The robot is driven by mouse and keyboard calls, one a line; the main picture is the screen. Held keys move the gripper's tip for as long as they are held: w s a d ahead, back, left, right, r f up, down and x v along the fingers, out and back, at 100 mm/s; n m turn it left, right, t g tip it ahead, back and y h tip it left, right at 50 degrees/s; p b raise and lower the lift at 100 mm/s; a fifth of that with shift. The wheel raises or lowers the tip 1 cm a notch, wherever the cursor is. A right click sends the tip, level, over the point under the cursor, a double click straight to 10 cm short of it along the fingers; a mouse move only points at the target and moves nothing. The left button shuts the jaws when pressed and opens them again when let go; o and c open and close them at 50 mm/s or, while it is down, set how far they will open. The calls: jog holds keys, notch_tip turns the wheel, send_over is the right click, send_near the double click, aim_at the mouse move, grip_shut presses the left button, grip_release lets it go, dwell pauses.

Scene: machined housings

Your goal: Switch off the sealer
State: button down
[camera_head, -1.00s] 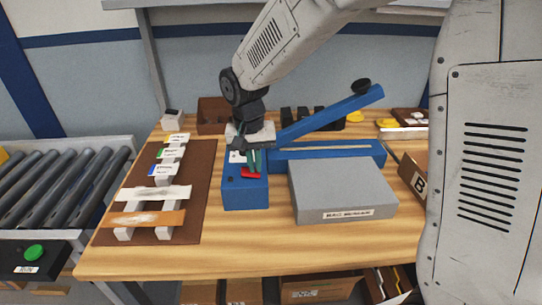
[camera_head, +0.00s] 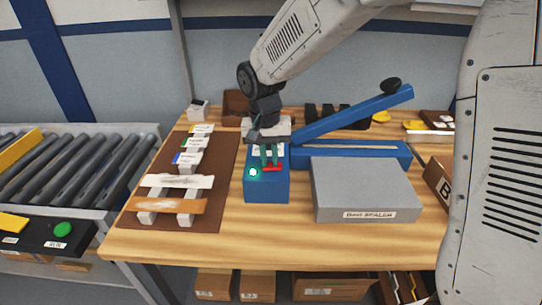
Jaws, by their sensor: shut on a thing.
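The blue sealer (camera_head: 267,190) stands in the middle of the wooden table, with its long blue lever arm (camera_head: 350,112) raised to the right and a black knob at its end. A round lamp (camera_head: 253,172) on top of its control box glows cyan-white. A red switch (camera_head: 272,169) sits on the box just right of the lamp. My gripper (camera_head: 270,163) points down over the box, its greenish fingers shut on the red switch. The fingers hide part of the switch, so its exact position is hard to tell.
A grey block labelled as bag sealer (camera_head: 366,188) stands to the right. A brown board (camera_head: 218,205) with several white pieces and strips lies left. A roller conveyor (camera_head: 85,165) with a green button (camera_head: 62,229) is further left. Dark bins stand behind.

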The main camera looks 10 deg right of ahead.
notch_tip(320, 180, up, 14)
jog(key=a, duration=0.1)
jog(key=shift+w, duration=0.1)
dwell(0.4)
jog(key=shift+a, duration=0.15)
jog(key=shift+w+a+h, duration=0.2)
jog(key=shift+a+h, duration=0.1)
jog(key=shift+h, duration=0.5)
jog(key=x, duration=1.4)
jog(key=shift+s, duration=0.25)
jog(key=shift+a, duration=0.1)
